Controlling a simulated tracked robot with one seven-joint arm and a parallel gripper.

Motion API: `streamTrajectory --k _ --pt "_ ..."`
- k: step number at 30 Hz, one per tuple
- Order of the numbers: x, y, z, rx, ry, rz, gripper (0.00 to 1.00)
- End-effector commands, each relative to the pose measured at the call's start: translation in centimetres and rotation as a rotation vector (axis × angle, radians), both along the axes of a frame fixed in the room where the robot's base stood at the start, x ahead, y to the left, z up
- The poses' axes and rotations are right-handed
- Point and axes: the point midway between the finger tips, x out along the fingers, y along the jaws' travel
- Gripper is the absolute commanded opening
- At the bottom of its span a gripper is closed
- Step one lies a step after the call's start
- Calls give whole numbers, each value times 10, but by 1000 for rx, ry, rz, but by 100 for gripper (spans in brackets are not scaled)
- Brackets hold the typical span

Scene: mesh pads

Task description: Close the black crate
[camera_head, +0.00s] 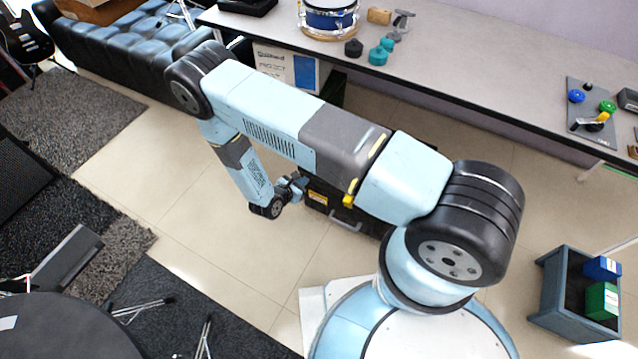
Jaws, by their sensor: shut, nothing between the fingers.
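The black crate (327,211) stands on the tiled floor near the middle of the view, mostly hidden behind my arm. A yellow label and a grey handle (345,224) show on its near side. My arm covers its top, so I cannot tell how the lid stands. My gripper (299,188) is small in the picture, at the crate's left end. It looks shut and empty. I cannot tell whether it touches the crate.
A long grey table (450,55) with a blue drum (330,16) and small items runs along the back. A blue-black sofa (120,50) is at upper left. A grey bin (550,300) with blue and green boxes stands at right. Tiled floor left of the crate is clear.

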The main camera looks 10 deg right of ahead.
Motion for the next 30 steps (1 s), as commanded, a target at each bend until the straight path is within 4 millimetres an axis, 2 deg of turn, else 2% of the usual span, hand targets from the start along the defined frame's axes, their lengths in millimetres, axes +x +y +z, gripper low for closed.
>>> streamTrajectory --k 1,6,12,19,30 --pt "-10 -1 -17 -18 17 36 0" --pt "-28 -3 -53 -46 51 120 0" --pt "-34 -6 -68 -58 66 153 0" --pt "-16 -20 -82 -57 67 151 0" --pt "30 -53 -114 -58 66 150 0"
